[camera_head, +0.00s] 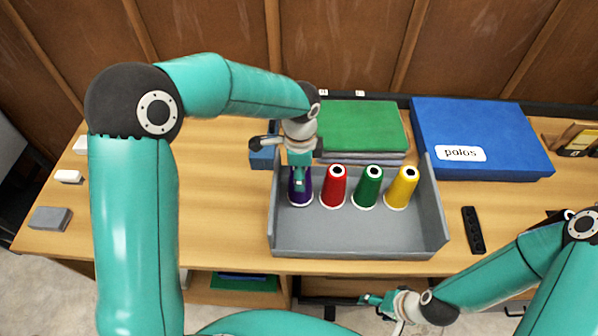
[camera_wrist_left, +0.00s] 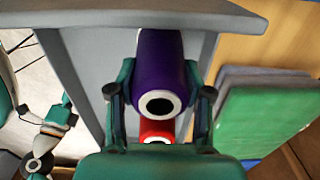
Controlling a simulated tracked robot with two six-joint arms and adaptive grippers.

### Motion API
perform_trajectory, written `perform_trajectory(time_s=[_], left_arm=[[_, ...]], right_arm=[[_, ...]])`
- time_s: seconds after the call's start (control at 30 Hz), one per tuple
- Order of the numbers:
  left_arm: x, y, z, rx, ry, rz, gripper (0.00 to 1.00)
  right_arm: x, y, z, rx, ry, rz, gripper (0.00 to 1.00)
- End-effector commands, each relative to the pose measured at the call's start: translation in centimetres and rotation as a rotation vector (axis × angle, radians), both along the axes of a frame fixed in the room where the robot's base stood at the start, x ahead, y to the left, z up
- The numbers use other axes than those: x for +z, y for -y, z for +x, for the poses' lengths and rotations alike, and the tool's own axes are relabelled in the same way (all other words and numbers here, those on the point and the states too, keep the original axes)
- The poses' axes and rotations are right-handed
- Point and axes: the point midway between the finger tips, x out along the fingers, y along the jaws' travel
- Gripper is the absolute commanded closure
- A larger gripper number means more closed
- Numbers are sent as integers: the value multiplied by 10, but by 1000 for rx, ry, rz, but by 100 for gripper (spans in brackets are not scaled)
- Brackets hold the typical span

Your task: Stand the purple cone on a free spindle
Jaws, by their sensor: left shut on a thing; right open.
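The purple cone (camera_head: 293,190) stands upright at the left end of a row in the grey tray (camera_head: 350,243). My left gripper (camera_head: 300,180) reaches down over it and is shut on it. In the left wrist view, the fingers flank the purple cone (camera_wrist_left: 158,60), whose white-rimmed top hole faces the camera. My right gripper (camera_head: 382,308) is open and low in front of the table, away from the cones. I cannot make out a bare spindle in either view.
Red (camera_head: 333,188), green (camera_head: 368,188) and yellow (camera_head: 402,188) cones stand in the tray, right of the purple one. A green book stack (camera_head: 360,128) and a blue box (camera_head: 480,135) lie behind. A black strip (camera_head: 473,230) lies right of the tray.

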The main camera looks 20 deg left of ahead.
Motion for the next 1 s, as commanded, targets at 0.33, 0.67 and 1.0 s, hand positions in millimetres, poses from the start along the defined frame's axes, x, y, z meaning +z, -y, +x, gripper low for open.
perform_trajectory(time_s=[0.33, 0.67, 1.0], left_arm=[[-5, 0, 0, -1, 1, 0, 90], [-5, 1, 0, -1, 1, 0, 21], [1, 1, 1, -1, 3, 0, 21]], right_arm=[[-4, 0, 0, 0, 0, 0, 30], [-4, 0, 0, 0, 0, 0, 30], [-3, 0, 0, 0, 0, 0, 30]])
